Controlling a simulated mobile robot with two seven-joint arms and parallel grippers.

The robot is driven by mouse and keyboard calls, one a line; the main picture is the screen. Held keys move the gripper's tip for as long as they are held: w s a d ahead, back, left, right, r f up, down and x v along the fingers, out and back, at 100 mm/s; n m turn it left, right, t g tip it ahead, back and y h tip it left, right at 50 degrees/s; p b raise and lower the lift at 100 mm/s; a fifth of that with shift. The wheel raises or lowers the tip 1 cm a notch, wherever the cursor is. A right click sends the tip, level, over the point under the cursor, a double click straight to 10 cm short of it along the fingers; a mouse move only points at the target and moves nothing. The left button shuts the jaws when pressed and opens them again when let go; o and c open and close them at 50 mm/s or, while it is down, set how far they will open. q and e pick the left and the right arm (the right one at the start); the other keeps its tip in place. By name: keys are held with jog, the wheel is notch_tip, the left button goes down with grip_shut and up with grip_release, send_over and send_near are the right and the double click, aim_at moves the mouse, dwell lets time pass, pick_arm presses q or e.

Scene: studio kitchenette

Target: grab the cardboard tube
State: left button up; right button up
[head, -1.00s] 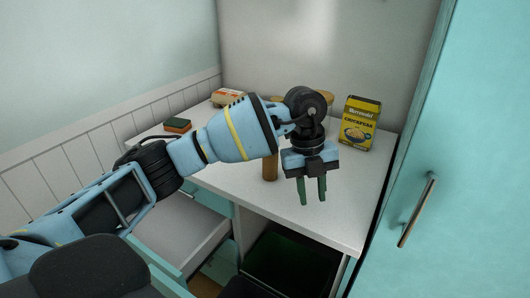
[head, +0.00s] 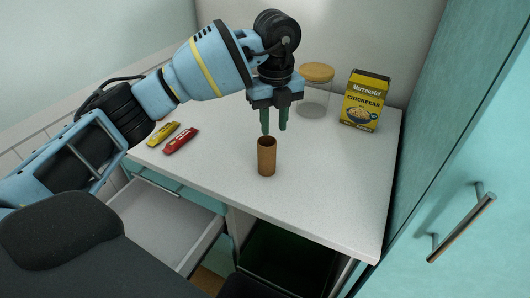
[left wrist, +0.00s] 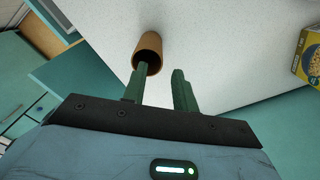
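The cardboard tube (head: 267,158) is a brown hollow cylinder standing upright on the white countertop (head: 330,170). My left gripper (head: 274,129) points down just above and behind the tube in the head view, its two green fingers apart with nothing held between them. In the left wrist view the tube (left wrist: 148,47) lies beyond the tip of the left finger of the gripper (left wrist: 157,74), which overlaps its open end in the picture. I cannot tell whether they touch. My right gripper is not in view.
A yellow chickpea box (head: 365,101) and a glass jar with a wooden lid (head: 315,90) stand at the back right. A yellow bar (head: 163,134) and a red bar (head: 181,141) lie at the left. An open drawer (head: 168,215) juts out below the counter.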

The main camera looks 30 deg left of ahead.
aim_at(275, 139)
pick_arm(q)
jog(key=shift+d+f, duration=0.2)
jog(key=shift+f, duration=3.7)
grip_shut()
